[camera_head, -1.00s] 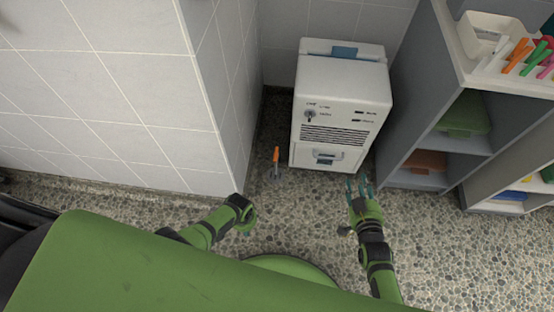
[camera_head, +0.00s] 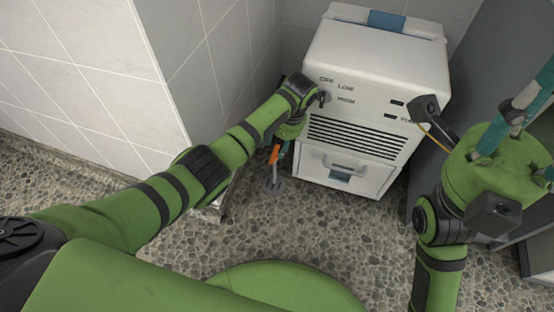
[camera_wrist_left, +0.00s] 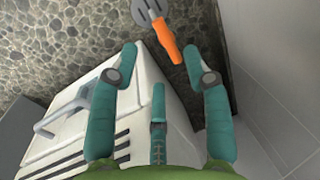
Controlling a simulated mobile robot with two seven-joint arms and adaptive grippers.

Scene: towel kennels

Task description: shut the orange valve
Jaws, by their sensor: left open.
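The valve's orange handle (camera_head: 273,156) stands over a grey round base (camera_head: 274,186) on the pebbled floor, just left of the white machine. In the left wrist view the handle (camera_wrist_left: 167,41) points down into the picture, in the gap between the fingertips and nearer the right one. Its grey metal part (camera_wrist_left: 150,10) is at the top edge. My left gripper (camera_wrist_left: 159,52) is open, with its teal fingers spread and nothing held. In the head view my left wrist hides most of it, beside the handle. My right gripper (camera_head: 518,108) is raised at the right, its fingers partly cut off.
The white machine (camera_head: 365,55) with a front grille and lower drawer handle stands close right of the valve. A tiled wall corner (camera_head: 175,110) is close on the left. Grey shelving (camera_head: 485,55) stands on the right. Pebbled floor (camera_head: 330,235) in front is clear.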

